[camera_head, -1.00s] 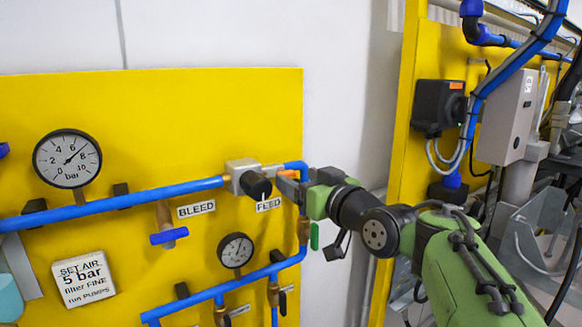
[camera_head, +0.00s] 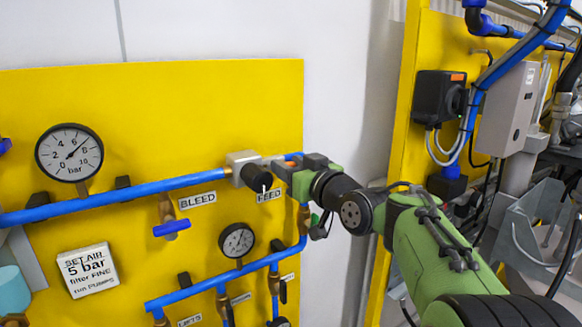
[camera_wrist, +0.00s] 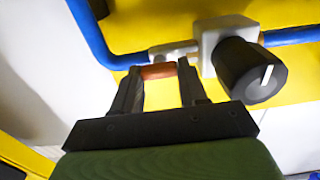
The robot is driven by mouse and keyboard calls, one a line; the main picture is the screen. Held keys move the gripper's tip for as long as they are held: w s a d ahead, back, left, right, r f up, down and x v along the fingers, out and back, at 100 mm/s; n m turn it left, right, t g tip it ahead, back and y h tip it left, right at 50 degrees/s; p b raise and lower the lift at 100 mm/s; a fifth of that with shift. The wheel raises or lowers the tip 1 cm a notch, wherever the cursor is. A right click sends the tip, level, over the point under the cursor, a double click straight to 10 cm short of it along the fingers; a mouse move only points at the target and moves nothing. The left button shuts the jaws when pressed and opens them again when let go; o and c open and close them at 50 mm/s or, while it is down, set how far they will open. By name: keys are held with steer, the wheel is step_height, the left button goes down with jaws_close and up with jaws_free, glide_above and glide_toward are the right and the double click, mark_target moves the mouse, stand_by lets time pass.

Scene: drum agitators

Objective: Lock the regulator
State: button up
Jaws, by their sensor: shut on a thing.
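The regulator is a pale grey block (camera_head: 240,160) in the blue pipe, with a black round knob (camera_head: 256,178) on its front. In the wrist view the knob (camera_wrist: 250,72) carries a white line. A small orange-red piece (camera_wrist: 158,71) sits beside the block, by a short grey bar (camera_wrist: 175,51) that runs to it. My gripper (camera_wrist: 159,76) is shut on this orange-red piece, one dark finger at each side. In the head view my gripper (camera_head: 284,172) is just right of the knob and partly hides the piece.
The yellow panel (camera_head: 200,100) carries a large gauge (camera_head: 70,153) reading near 7, a small gauge (camera_head: 237,241), and a blue-handled bleed valve (camera_head: 171,227). Pipes run close below my gripper. A second yellow panel with a black switch box (camera_head: 440,98) stands right.

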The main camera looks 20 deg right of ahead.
steer(key=shift+d+f+m+p, duration=0.1)
steer(key=shift+m+p, duration=0.6)
steer(key=shift+m, duration=3.8)
steer(key=shift+d+f+m+p, duration=0.1)
steer(key=shift+m+p, duration=0.6)
steer(key=shift+m, duration=3.8)
steer(key=o, duration=1.1)
steer(key=shift+c, duration=0.2)
